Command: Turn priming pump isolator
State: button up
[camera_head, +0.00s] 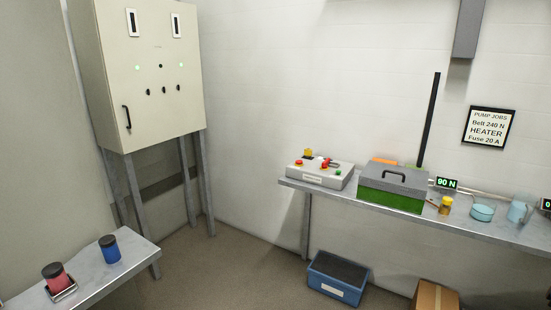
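No label that I can read marks the priming pump isolator, so I cannot tell which control it is. A grey control box (320,174) on the wall bench has a yellow piece at its back, red controls and a green button on top. A tall cream cabinet (150,75) on metal legs stands at the left. Its front has two narrow meters, small lit green lamps, several black knobs and a black vertical handle (127,117) at lower left. Its door looks shut. My gripper is not in view.
The wall bench (455,223) also holds a green toolbox (391,197) with a grey lid, a "90 N" display (446,184), a yellow jar and blue cups. A blue crate (338,278) and cardboard box (435,296) stand below. Red and blue jars stand on the left bench (85,275). Middle floor is clear.

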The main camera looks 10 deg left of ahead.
aim_at(325, 165)
jog(key=u, duration=0.1)
jog(key=i, duration=2.45)
jog(key=u, duration=0.25)
